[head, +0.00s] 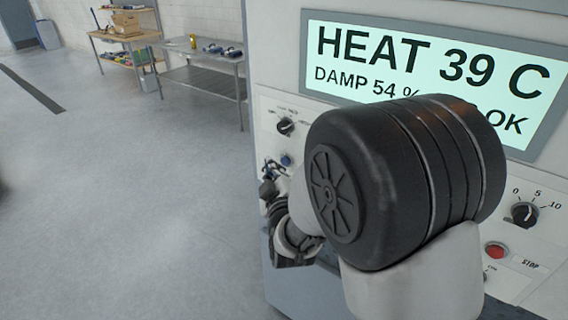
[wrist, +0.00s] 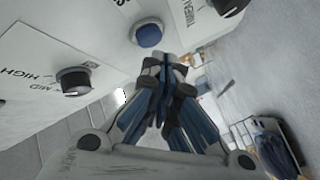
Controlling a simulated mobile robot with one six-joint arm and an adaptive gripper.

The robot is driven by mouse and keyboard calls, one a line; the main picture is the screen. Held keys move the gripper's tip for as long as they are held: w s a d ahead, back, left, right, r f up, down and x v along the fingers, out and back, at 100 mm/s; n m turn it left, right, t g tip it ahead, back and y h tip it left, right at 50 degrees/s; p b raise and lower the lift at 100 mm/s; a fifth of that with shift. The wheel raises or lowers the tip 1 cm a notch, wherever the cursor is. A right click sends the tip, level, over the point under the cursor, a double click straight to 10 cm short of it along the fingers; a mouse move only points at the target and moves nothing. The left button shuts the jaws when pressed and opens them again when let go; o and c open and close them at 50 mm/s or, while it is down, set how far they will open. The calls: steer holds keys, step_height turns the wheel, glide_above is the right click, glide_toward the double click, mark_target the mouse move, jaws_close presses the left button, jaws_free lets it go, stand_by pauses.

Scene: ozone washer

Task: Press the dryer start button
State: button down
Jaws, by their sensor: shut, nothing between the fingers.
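The machine's front panel (head: 262,112) is pale. A blue round button (head: 287,160) sits on its left part, below a black knob (head: 286,126). In the wrist view the blue button (wrist: 148,36) shows just beyond and slightly left of the fingertips. I cannot read any label that marks it as the dryer start. My gripper (head: 270,172) is shut and empty, close to the panel's left side. In the wrist view my gripper (wrist: 165,58) has its fingertips together near the button; I cannot tell whether they touch the panel. My arm hides the panel's middle.
A lit display (head: 435,70) reads HEAT 39 C and DAMP 54. A red button (head: 496,251) beside the word STOP and a dial (head: 524,214) are at the right. A metal table (head: 205,75) stands behind left. The floor at left is clear.

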steer(key=s+a, duration=0.1)
steer(key=s, duration=0.1)
steer(key=s+a+b, duration=0.1)
steer(key=s+a, duration=0.1)
stand_by(0.5)
stand_by(0.5)
steer(key=s+d+f+m+g+b, duration=0.3)
steer(key=s+d, duration=0.3)
steer(key=s, duration=0.4)
steer(key=s+d+f+m+g+h+b, duration=0.1)
steer(key=s+d+f+m+g+b, duration=0.3)
steer(key=s, duration=0.7)
steer(key=s+d+f+m+g+h+b, duration=0.1)
steer(key=s+d+f+m+g+b, duration=0.3)
steer(key=s+d, duration=0.4)
steer(key=s+f+g+b, duration=0.1)
steer(key=s, duration=0.2)
steer(key=shift+b, duration=0.35)
